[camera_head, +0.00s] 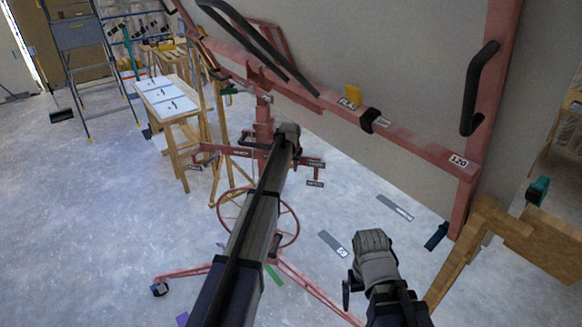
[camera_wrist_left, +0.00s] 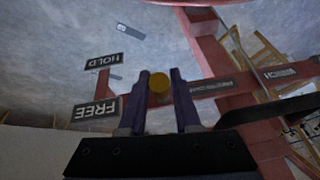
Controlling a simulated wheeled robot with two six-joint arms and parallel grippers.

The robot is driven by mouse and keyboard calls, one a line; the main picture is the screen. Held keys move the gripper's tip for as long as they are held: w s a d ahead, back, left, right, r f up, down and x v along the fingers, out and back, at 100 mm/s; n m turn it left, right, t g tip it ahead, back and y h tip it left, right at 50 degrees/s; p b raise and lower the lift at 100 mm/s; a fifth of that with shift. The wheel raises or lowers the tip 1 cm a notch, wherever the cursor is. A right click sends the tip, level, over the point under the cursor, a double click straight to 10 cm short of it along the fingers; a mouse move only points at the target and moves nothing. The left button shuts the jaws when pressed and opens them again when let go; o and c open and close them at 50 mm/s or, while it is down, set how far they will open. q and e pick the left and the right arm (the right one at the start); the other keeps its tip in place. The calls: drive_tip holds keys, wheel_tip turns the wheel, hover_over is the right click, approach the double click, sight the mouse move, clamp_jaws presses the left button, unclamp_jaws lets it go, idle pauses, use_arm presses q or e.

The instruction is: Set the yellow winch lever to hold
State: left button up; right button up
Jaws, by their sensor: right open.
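The yellow winch lever shows in the left wrist view as a round yellow knob (camera_wrist_left: 158,90) between the two fingertips of my left gripper (camera_wrist_left: 159,85). The fingers fit close on both sides of it. A HOLD label (camera_wrist_left: 103,60) and a FREE label (camera_wrist_left: 95,110) stand to the left, upside down, on a red bracket. In the head view my left gripper (camera_head: 288,134) is at the red lift's post and hides the lever. Two small labels (camera_head: 317,165) sit just right of it, too small to read. My right gripper (camera_head: 372,252) is open and empty over the floor.
The red panel lift's long beam (camera_head: 420,146) crosses above, with a yellow tab (camera_head: 352,95). A red handwheel (camera_head: 290,226) is below my left arm. A wooden table (camera_head: 165,97) and a stepladder (camera_head: 80,60) stand left. A wooden frame (camera_head: 480,235) is at right.

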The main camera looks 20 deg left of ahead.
use_arm(q)
clamp_jaws()
idle(1.0)
